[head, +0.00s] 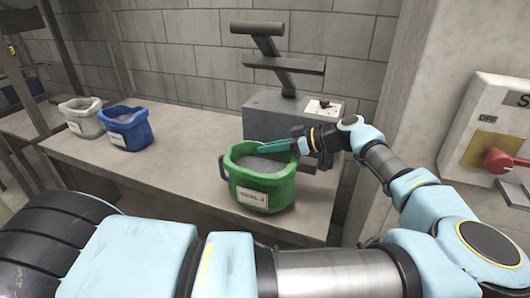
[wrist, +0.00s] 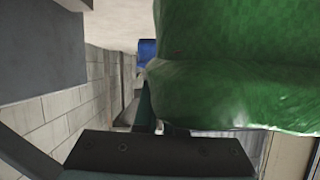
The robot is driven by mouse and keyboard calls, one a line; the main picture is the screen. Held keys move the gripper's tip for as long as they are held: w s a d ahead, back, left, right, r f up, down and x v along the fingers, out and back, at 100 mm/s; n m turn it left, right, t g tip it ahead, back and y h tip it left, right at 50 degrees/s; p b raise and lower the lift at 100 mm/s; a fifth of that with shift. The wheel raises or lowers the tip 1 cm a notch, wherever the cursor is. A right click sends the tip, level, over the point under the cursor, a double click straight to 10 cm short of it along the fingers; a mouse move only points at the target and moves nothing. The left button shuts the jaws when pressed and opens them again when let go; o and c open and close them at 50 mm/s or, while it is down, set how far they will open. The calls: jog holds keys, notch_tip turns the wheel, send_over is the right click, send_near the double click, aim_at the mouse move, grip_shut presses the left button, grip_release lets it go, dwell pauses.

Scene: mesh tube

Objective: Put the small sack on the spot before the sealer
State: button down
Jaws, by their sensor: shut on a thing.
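A green sack (head: 248,196), open at the top with grey fill and a pale label, is upright in front of the sealer at the bench's right part. My gripper (head: 268,147) reaches in from the right and is shut on the sack's rim. I cannot tell whether the sack's base touches the bench. The green sack (wrist: 235,70) fills the upper right of the wrist view, above my gripper's dark body. The sealer (head: 285,112) is a grey machine with a post and two dark bars. No marked spot shows before it; the sack may cover it.
A blue sack (head: 128,131) and a whitish sack (head: 82,118) stand at the left on the grey bench (head: 185,160). The bench is bare between them and the green sack. A wall panel with a red switch (head: 500,161) is at the right.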

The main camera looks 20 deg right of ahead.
jog(key=shift+w+d+f+b, duration=0.3)
jog(key=shift+w+d+f, duration=0.05)
jog(key=shift+w+d, duration=0.9)
jog(key=shift+w+d+f+b, duration=0.25)
jog(key=shift+w+d+f, duration=0.05)
jog(key=shift+w+d, duration=1)
jog(key=shift+w+d+f+b, duration=0.35)
jog(key=shift+w+d, duration=0.75)
jog(key=shift+w, duration=0.3)
jog(key=c, duration=0.9)
grip_release()
jog(key=shift+f, duration=0.1)
notch_tip(320, 180, up, 10)
jog(key=b, duration=0.3)
jog(key=shift+s+a+b, duration=0.1)
jog(key=shift+b, duration=0.3)
